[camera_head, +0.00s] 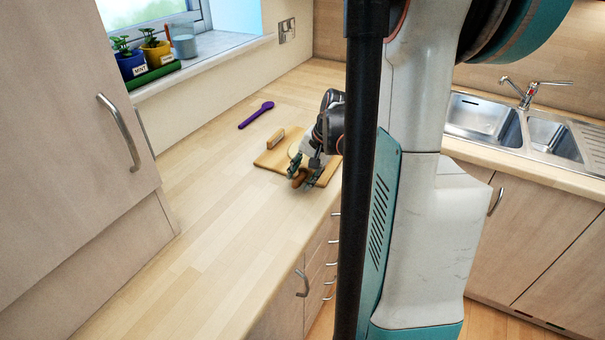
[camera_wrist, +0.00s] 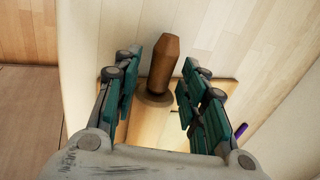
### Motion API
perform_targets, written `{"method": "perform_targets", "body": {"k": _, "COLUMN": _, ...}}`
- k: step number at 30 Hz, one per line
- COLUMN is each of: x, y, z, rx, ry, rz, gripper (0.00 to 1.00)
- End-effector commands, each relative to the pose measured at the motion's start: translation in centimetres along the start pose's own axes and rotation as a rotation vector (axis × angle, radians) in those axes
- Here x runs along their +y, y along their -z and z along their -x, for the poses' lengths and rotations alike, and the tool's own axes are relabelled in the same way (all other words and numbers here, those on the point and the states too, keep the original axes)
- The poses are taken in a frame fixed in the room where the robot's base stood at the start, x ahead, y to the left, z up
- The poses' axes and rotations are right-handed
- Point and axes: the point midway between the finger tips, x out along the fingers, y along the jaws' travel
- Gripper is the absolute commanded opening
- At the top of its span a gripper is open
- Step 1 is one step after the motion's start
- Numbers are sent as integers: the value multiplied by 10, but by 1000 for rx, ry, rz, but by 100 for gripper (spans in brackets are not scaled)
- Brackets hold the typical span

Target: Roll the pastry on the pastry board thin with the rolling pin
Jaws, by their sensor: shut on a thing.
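The wooden pastry board (camera_head: 265,161) lies on the worktop in the head view, partly hidden by my arm. A pale, rounded patch that looks like the pastry (camera_head: 295,149) shows on it beside my gripper, mostly hidden. My gripper (camera_head: 304,174) is low over the board's front part, its fingers around a brown wooden piece, the rolling pin (camera_head: 299,181). In the wrist view my gripper (camera_wrist: 157,97) has its teal-padded fingers on both sides of the rolling pin, whose brown end (camera_wrist: 164,66) points away. How flat the pastry is cannot be seen.
A purple spoon (camera_head: 256,115) lies behind the board. Potted herbs (camera_head: 140,57) stand on the windowsill. The worktop left of the board is clear. A sink (camera_head: 487,121) is at right.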

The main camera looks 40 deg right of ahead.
Motion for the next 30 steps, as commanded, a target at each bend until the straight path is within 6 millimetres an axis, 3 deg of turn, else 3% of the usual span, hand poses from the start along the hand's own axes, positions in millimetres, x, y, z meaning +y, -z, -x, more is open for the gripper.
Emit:
{"method": "perform_targets", "body": {"k": 18, "x": -18, "y": 1, "z": 43, "rx": 1, "ry": 2, "rz": 1, "gripper": 3}}
{"method": "perform_targets", "body": {"k": 30, "x": -18, "y": 1, "z": 43, "rx": 1, "ry": 2, "rz": 1, "gripper": 3}}
